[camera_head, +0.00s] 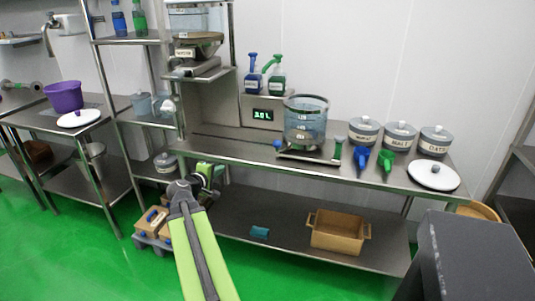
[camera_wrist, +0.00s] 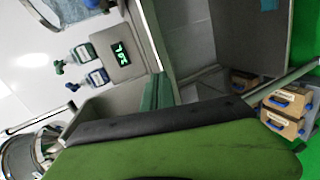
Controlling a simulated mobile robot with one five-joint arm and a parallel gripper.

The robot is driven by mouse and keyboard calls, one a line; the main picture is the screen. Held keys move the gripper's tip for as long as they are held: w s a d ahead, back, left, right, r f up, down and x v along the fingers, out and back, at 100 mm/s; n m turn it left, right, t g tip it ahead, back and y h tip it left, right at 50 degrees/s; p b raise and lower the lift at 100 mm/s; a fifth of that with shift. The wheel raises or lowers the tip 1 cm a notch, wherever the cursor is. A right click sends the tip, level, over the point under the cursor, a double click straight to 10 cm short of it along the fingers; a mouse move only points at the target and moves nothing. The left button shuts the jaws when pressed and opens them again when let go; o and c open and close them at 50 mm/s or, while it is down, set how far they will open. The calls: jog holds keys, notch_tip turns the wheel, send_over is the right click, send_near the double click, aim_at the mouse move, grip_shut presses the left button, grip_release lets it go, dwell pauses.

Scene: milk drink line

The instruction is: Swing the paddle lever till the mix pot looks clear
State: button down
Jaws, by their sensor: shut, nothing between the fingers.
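The mix pot (camera_head: 305,118), a clear bluish vessel with a dark rim and level labels, stands on a metal base on the counter. How clear its contents are I cannot tell. A clear bluish vessel, likely the pot, is cut off at the top of the wrist view (camera_wrist: 88,4). A green-handled lever (camera_head: 338,148) stands upright at the base's right; a blue knob (camera_head: 277,143) is at its left. I cannot tell which is the paddle lever. My gripper (camera_head: 208,170) is shut and empty, left of the pot at the counter's front, apart from both handles.
A display (camera_head: 263,115) reads 3.0 L behind the pot, below two spray bottles. Blue (camera_head: 362,157) and green (camera_head: 386,162) scoops, labelled jars (camera_head: 400,137) and a white lid (camera_head: 433,176) are at right. A wooden crate (camera_head: 338,232) sits on the lower shelf. The counter's front left is bare.

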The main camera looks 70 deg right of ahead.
aim_at(280, 146)
jog(key=s+d+r+n+g+h, duration=0.1)
jog(key=s+d+r+n+h, duration=0.2)
jog(key=s+d, duration=0.6)
jog(key=shift+m, duration=0.3)
jog(key=d, duration=0.3)
jog(key=d+b, duration=0.1)
jog(key=d, duration=0.4)
jog(key=shift+s+d+r, duration=0.3)
jog(key=shift+s, duration=0.1)
jog(key=s, duration=0.3)
jog(key=shift+a+r, duration=0.35)
jog(key=shift+r, duration=0.05)
jog(key=shift+s+a, duration=0.1)
jog(key=shift+s, duration=0.3)
